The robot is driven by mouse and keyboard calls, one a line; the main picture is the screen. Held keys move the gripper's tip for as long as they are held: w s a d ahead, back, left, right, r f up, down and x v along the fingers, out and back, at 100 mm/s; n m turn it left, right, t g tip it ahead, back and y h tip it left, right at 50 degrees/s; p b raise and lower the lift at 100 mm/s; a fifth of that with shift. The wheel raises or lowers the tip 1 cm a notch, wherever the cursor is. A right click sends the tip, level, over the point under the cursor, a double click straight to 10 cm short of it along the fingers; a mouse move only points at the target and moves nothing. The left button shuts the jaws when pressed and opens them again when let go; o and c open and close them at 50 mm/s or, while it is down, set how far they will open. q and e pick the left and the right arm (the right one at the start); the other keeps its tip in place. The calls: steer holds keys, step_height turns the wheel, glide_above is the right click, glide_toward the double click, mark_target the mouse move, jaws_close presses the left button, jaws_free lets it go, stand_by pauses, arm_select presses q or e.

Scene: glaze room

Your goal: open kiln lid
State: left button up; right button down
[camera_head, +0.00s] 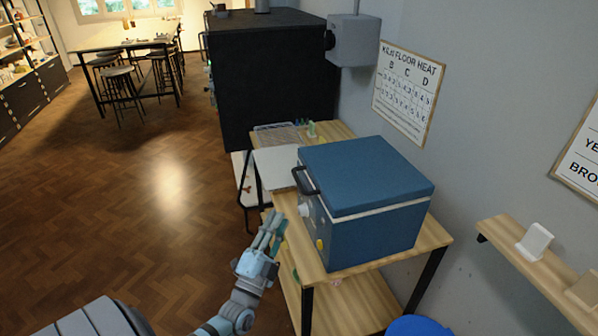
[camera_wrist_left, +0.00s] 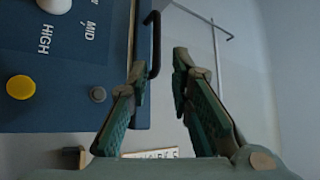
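The blue kiln (camera_head: 372,240) stands on a wooden table against the right wall. Its lid (camera_head: 365,172) lies flat on the body, with a pale seam beneath. A black handle (camera_head: 305,180) sticks out from the lid's front edge; in the left wrist view the handle (camera_wrist_left: 155,42) reaches between the fingertips. My left gripper (camera_head: 272,228) is in front of the kiln's control face, below the handle. In the left wrist view the gripper (camera_wrist_left: 160,72) is open, its fingers apart and not closed on the handle. My right gripper is not in view.
The wooden table (camera_head: 431,231) has a lower shelf. A large black cabinet (camera_head: 270,85) stands behind it. A wall shelf (camera_head: 530,268) juts out at right, and a blue round container (camera_head: 418,326) stands at the bottom. The floor at left is clear.

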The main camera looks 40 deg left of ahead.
mark_target(299, 181)
arm_select(q)
steer(key=x, duration=0.4)
steer(key=b+x, duration=0.1)
steer(key=x, duration=0.7)
steer(key=shift+w+f, duration=0.2)
steer(key=shift+w, duration=0.2)
steer(key=shift+w+a+r+b, duration=0.2)
steer(key=shift+w+r+b, duration=0.1)
steer(key=shift+w, duration=0.2)
steer(key=shift+c, duration=0.2)
jaws_close()
